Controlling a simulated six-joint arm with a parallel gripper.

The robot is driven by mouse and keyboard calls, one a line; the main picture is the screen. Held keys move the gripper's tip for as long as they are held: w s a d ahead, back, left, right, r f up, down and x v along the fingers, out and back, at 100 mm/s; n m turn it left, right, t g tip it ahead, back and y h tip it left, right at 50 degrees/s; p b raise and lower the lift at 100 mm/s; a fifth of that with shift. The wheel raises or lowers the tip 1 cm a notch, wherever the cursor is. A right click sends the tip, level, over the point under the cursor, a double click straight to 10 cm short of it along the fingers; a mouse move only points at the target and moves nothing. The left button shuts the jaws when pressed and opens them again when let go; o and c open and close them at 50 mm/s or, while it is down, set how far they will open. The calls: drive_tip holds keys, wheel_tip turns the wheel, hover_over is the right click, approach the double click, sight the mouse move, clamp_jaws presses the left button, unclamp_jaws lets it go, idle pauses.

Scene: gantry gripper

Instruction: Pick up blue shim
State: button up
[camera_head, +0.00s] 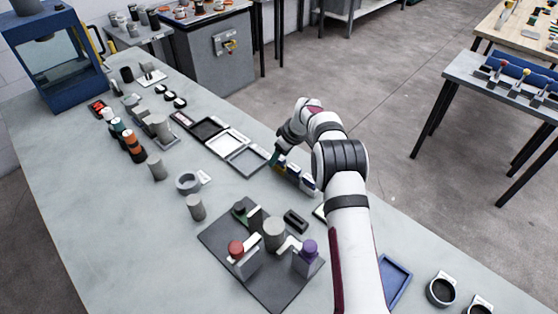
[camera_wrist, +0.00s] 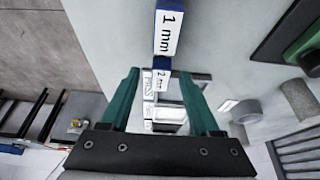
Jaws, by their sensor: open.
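In the wrist view, the two green fingers of my gripper (camera_wrist: 160,75) are apart with nothing held between them. A white "2 mm" label (camera_wrist: 160,80) with a dark blue piece (camera_wrist: 162,63) above it shows between the fingertips. I cannot tell how far below the fingers it lies. A white "1 mm" label (camera_wrist: 168,33) with a blue top edge (camera_wrist: 170,4) stands just beyond. In the head view, the row of labelled blocks (camera_head: 293,175) is beside my gripper (camera_head: 277,163), partly hidden by my arm.
A dark fixture plate (camera_head: 225,237) with red and purple knobs lies nearer on the bench. Shallow trays (camera_head: 248,160) are left of my gripper. A blue tray (camera_head: 394,282) lies right of my arm. The floor is open beyond the bench edge.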

drive_tip(key=shift+w+a+f, duration=0.15)
drive_tip(key=shift+a+f, duration=0.05)
drive_tip(key=shift+f, duration=0.35)
clamp_jaws()
wheel_tip(320, 180, up, 10)
drive_tip(key=shift+f, duration=0.2)
drive_tip(key=s+d, duration=0.2)
drive_tip(key=s, duration=0.7)
drive_tip(key=s+d, duration=0.2)
drive_tip(key=s, duration=0.8)
drive_tip(key=shift+s, duration=0.25)
drive_tip(key=shift+f, duration=0.1)
